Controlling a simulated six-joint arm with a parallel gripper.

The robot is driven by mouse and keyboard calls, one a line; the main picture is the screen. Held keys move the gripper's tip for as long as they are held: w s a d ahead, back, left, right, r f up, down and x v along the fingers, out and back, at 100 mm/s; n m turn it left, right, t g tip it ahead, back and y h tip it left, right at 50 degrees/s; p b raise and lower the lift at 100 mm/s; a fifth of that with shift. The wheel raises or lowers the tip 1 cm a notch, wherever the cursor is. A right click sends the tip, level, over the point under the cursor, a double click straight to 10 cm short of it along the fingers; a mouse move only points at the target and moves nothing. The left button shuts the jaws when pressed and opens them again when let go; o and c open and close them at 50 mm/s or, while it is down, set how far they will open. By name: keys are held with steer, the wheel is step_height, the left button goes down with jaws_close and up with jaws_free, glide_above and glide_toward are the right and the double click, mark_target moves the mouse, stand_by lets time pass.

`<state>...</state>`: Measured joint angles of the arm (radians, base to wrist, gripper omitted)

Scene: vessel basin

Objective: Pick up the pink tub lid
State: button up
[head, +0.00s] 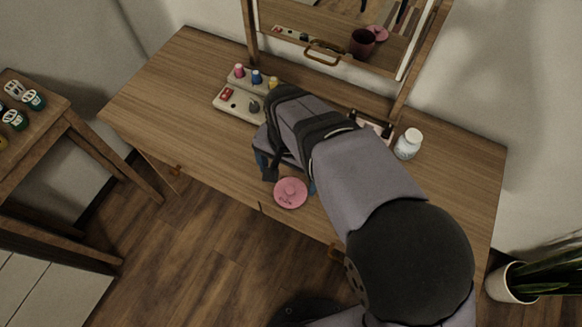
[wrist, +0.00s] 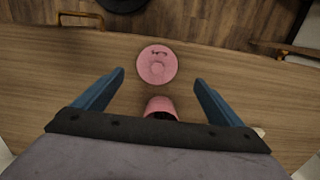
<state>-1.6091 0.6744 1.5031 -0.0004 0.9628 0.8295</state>
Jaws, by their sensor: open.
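My gripper (wrist: 158,80) is open and empty above the table, with blue fingers on either side. A pink tub (wrist: 160,106) stands closer to my gripper's palm, partly hidden by it. In the head view my arm covers the tub, though a dark pink tub shows in the mirror.
The wooden table (head: 180,100) holds a pale tray (head: 238,103) with small colored items at the back left. A white bottle (head: 408,144) stands at the right. A mirror (head: 335,30) rises behind. The table's left part is clear.

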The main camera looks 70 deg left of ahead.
mark_target(290, 189)
steer(key=shift+w+d+f+p, duration=0.1)
steer(key=shift+f+p, duration=0.45)
steer(key=shift+f, duration=1.3)
steer(key=shift+w+d+f+p, duration=0.1)
steer(key=shift+f+p, duration=0.4)
steer(key=shift+f, duration=1.3)
steer(key=c, duration=1.1)
